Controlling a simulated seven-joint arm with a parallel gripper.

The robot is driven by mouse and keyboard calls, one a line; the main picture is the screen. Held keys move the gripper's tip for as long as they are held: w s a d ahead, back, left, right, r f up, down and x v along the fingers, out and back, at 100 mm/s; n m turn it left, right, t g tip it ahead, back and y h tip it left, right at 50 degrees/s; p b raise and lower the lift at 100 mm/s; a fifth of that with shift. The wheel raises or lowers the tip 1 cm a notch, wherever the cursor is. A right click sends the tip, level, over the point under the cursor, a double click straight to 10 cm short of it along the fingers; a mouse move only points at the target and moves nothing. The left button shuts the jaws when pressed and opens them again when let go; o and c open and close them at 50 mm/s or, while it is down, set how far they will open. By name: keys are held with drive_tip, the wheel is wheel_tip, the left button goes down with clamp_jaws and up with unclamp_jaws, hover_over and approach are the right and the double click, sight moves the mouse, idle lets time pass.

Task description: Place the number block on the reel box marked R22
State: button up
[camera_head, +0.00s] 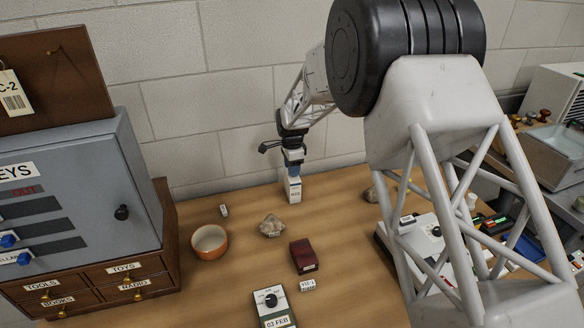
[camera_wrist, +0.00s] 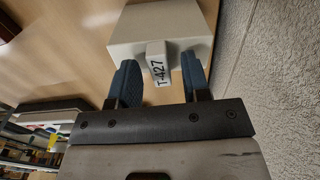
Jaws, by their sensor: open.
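A white box (camera_head: 293,191) stands on the wooden table below my gripper (camera_head: 293,165) in the head view. In the wrist view this pale box (camera_wrist: 140,28) lies just beyond the fingertips. A small white block marked T-427 (camera_wrist: 157,66) sits between my blue fingers, which are open with a gap visible on each side. It appears to rest on the box, though the contact is hard to see. In the head view the block is hidden or too small to make out. The box's marking is too small to read, so I cannot confirm R22.
An orange bowl (camera_head: 209,243), a stone (camera_head: 272,226), a dark red box (camera_head: 304,256) and a dial device marked 03 FEB (camera_head: 272,301) lie nearer on the table. Small labelled pieces lie left (camera_head: 224,210) and front (camera_head: 308,285). A grey key cabinet (camera_head: 90,190) stands left; a wall is behind.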

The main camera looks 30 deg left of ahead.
wheel_tip(320, 180, up, 12)
idle(0.7)
idle(0.7)
drive_tip(key=shift+d+r, duration=0.1)
drive_tip(key=shift+r, duration=0.05)
drive_tip(key=s+d+r+n, duration=0.1)
drive_tip(key=s+d+r, duration=0.35)
drive_tip(key=d, duration=0.75)
drive_tip(key=s+d+r+n+t, duration=0.15)
drive_tip(key=s+d+r, duration=0.35)
drive_tip(key=d, duration=0.7)
drive_tip(key=s+d+r+n, duration=0.25)
drive_tip(key=d+r, duration=0.45)
drive_tip(key=d, duration=0.5)
drive_tip(key=s+d+n, duration=0.1)
drive_tip(key=s+d, duration=1.3)
drive_tip(key=s+d+f+n, duration=0.1)
drive_tip(key=s+d, duration=0.3)
drive_tip(key=s, duration=0.4)
drive_tip(key=s+d+f+n+t, duration=0.1)
drive_tip(key=s+d+f, duration=0.2)
drive_tip(key=s+d, duration=0.2)
drive_tip(key=s, duration=0.3)
drive_tip(key=shift+s+f+n, duration=0.15)
drive_tip(key=shift+s+n, duration=0.2)
drive_tip(key=shift+n, duration=0.05)
